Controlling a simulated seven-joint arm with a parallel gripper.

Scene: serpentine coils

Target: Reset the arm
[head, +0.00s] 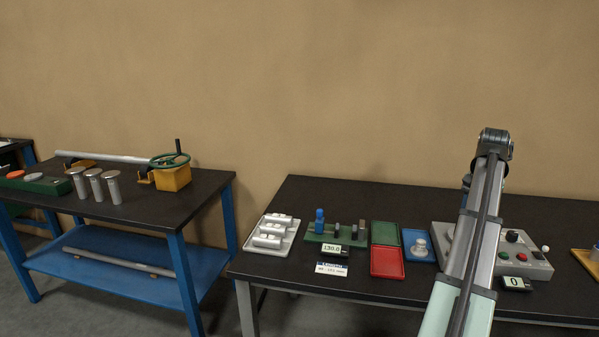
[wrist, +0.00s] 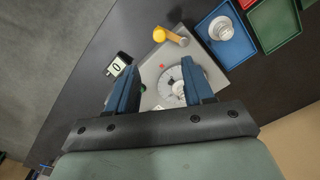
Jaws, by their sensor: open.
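My gripper (wrist: 157,92) is open in the wrist view. Its two blue fingers stand apart with nothing between them, above a grey control box. The control box (wrist: 204,86) has a round dial (wrist: 173,83) that shows between and behind the fingers, and a lever with an orange knob (wrist: 159,34). In the head view my arm rises at the right, in front of the control box (head: 537,268), and hides its middle.
On the same table stand a white tray (head: 286,248) with white parts, a green fixture (head: 320,238) with a display, and green (head: 384,234), red (head: 386,262) and blue (head: 408,240) trays. A counter (head: 516,283) reads 0. A second bench (head: 140,206) stands left, across a gap.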

